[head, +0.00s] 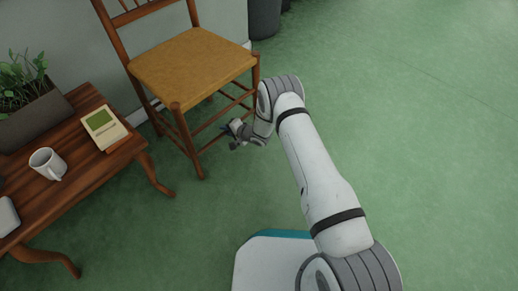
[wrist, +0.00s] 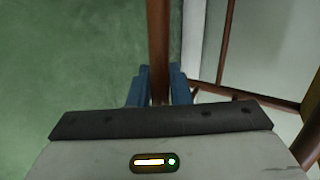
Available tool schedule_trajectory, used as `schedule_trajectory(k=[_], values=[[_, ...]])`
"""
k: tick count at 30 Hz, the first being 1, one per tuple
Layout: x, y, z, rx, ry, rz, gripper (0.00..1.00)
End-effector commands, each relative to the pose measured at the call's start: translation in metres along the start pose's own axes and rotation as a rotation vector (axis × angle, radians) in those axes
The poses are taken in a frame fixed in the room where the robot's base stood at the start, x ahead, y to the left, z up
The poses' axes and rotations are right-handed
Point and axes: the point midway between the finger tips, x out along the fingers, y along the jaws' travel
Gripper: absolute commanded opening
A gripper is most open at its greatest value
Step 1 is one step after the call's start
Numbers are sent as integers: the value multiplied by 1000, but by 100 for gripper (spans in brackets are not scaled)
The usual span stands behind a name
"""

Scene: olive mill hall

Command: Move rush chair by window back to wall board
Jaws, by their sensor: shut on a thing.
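The rush chair (head: 195,68), with brown wooden legs and a tan woven seat, stands upright by the wall at the upper left of the head view. Its back is partly cut off by the top edge. My gripper (head: 229,131) is low at the chair's near right side, below the seat. In the wrist view my gripper's blue fingers (wrist: 158,88) are shut around a brown wooden bar (wrist: 158,40) of the chair; which leg or rung it is I cannot tell. A pale skirting board (head: 147,129) runs along the wall's foot behind the chair.
A wooden side table (head: 85,178) stands close left of the chair, with a planter (head: 35,118), a white mug (head: 47,163) and a book (head: 103,127) on it. Dark round containers (head: 264,18) stand at the top. The green floor (head: 420,110) to the right is clear.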

Motion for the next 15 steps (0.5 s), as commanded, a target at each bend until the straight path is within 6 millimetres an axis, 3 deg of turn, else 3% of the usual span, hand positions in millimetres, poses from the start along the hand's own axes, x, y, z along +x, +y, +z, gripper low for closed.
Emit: schedule_trajectory(k=[3,15], values=[[6,-9,0,-6,-1,-11,0],[9,-10,0,-5,0,-10,0]])
